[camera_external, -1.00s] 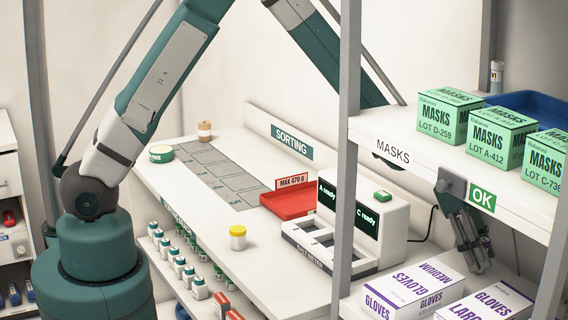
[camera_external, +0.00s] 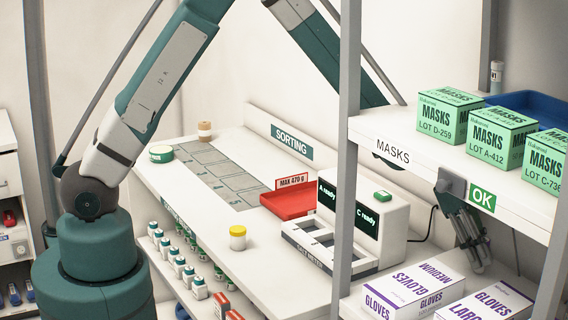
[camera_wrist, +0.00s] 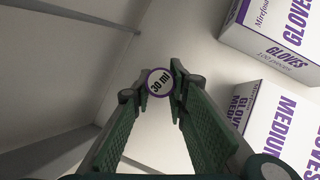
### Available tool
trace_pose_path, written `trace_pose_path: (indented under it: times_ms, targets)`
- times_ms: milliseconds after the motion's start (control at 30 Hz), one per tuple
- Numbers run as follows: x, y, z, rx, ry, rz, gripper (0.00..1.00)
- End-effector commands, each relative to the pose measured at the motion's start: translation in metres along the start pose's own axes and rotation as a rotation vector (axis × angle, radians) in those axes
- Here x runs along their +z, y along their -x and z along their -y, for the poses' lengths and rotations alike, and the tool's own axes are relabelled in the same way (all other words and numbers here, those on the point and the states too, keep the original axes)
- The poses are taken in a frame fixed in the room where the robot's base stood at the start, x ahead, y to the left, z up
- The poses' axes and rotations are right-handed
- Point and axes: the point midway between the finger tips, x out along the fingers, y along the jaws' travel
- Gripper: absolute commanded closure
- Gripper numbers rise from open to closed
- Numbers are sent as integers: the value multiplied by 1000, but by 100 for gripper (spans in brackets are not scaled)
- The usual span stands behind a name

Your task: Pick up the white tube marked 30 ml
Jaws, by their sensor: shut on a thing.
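The white tube (camera_wrist: 160,83) shows end-on in the wrist view as a round white face with a dark purple rim, marked 30 ml. It sits between the tips of my green fingers, which are shut on its sides. The rest of the tube is hidden behind its end face. In the external view my gripper (camera_external: 470,240) points down under the masks shelf, above and behind the gloves boxes. The tube is too small to make out clearly there.
Gloves boxes (camera_external: 414,284) stand on the lower shelf close to my gripper; one (camera_wrist: 277,118) is just right of it in the wrist view. The masks shelf (camera_external: 420,148) is overhead, with a grey post (camera_external: 346,150) to the left.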

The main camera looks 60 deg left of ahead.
Motion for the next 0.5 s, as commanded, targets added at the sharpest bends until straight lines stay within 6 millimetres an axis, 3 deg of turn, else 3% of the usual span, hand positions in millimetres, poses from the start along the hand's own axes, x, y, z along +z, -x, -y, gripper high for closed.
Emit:
trace_pose_path:
  times_ms: [267, 500]
  targets:
    - [-2, 11, 0, 0, 0, 0, 94]
    - [-14, 36, 0, 0, 2, 0, 94]
